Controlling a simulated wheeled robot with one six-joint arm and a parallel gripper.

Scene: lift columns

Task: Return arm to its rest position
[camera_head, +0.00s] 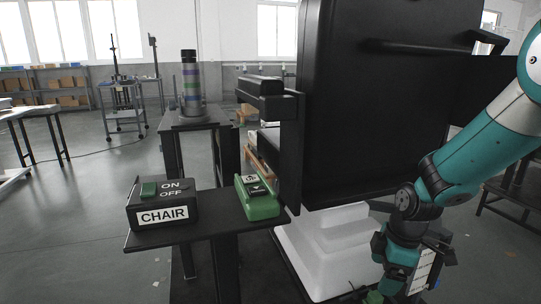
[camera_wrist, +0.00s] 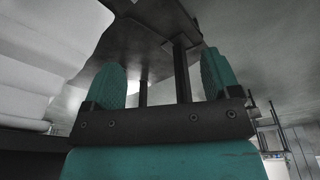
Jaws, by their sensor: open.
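My teal and black arm comes in from the right edge of the head view and bends down at its wrist (camera_head: 405,240). My gripper (camera_head: 372,295) is low at the bottom edge there, partly cut off, in front of the white stepped base. In the wrist view my gripper (camera_wrist: 162,78) shows two teal fingers spread wide apart with nothing between them. Beyond the fingers is the dark underside of a table or shelf (camera_wrist: 140,45) with its posts.
A black shelf (camera_head: 215,222) carries a CHAIR switch box (camera_head: 163,206) and a green button box (camera_head: 257,198). A large black chair-like back (camera_head: 385,110) stands beside my arm above a white stepped base (camera_head: 325,250). Open floor (camera_head: 75,215) lies to the left.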

